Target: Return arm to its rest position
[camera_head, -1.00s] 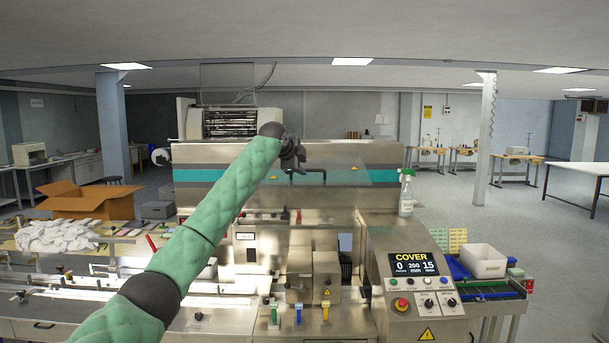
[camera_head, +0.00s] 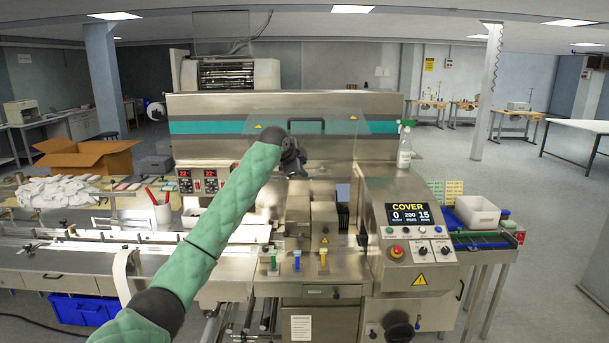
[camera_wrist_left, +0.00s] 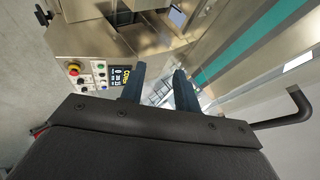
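My left arm, in a green quilted sleeve, reaches up from the lower left of the head view. Its dark gripper (camera_head: 296,168) is in front of the transparent cover (camera_head: 340,130) of the steel flow wrapper. In the left wrist view my left gripper (camera_wrist_left: 160,85) shows two dark fingers set apart, with nothing between them. The cover's dark handle (camera_head: 306,121) is just above the gripper in the head view and at the right in the left wrist view (camera_wrist_left: 290,112). I cannot tell the exact gap. My right gripper is in neither view.
The control panel (camera_head: 418,232) reads COVER. A spray bottle (camera_head: 405,148) stands on the machine, a white bin (camera_head: 477,212) at right. A cardboard box (camera_head: 88,158) and white gloves (camera_head: 55,191) are at left. A blue crate (camera_head: 86,310) sits below. Open floor lies at right.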

